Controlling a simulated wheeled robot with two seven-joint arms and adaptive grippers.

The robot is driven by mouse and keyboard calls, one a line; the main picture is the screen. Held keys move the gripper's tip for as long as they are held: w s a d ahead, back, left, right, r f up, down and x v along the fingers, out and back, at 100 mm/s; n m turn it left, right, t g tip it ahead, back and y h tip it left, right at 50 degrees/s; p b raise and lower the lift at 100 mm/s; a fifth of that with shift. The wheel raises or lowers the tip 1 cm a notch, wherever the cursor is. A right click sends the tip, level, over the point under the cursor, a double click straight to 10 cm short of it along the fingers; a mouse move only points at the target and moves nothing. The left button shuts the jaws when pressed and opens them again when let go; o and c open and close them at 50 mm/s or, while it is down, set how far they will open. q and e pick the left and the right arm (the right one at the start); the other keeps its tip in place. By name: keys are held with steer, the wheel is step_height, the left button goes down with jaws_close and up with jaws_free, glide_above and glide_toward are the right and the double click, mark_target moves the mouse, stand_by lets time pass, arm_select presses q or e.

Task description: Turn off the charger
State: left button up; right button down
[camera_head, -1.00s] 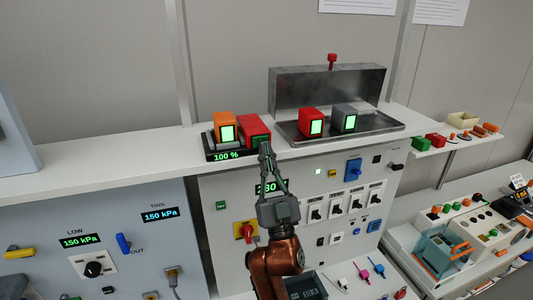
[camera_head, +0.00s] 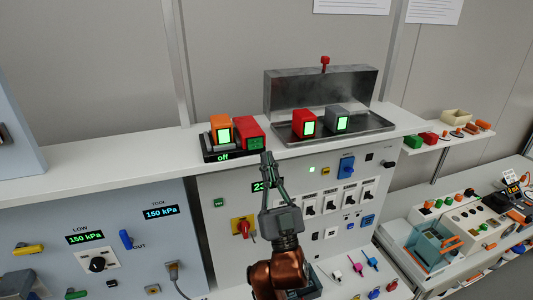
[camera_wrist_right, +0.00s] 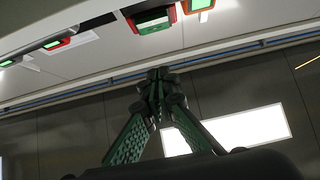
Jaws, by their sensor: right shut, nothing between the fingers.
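In the right wrist view the closed fingertips (camera_wrist_right: 158,76) show below the shelf edge, with coloured blocks at the top. The charger's button cannot be made out. My left gripper is out of view.
A metal tray (camera_head: 375,125) with a red and a grey block stands right on the shelf (camera_head: 100,187). Below is a panel with several switches, a red knob (camera_head: 242,227) and a blue switch (camera_head: 346,165). Free shelf lies left of the charger.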

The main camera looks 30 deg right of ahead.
steer(key=b+v, duration=0.2)
steer(key=v, duration=0.6)
steer(key=shift+s+a, duration=0.15)
steer(key=shift+s, duration=0.3)
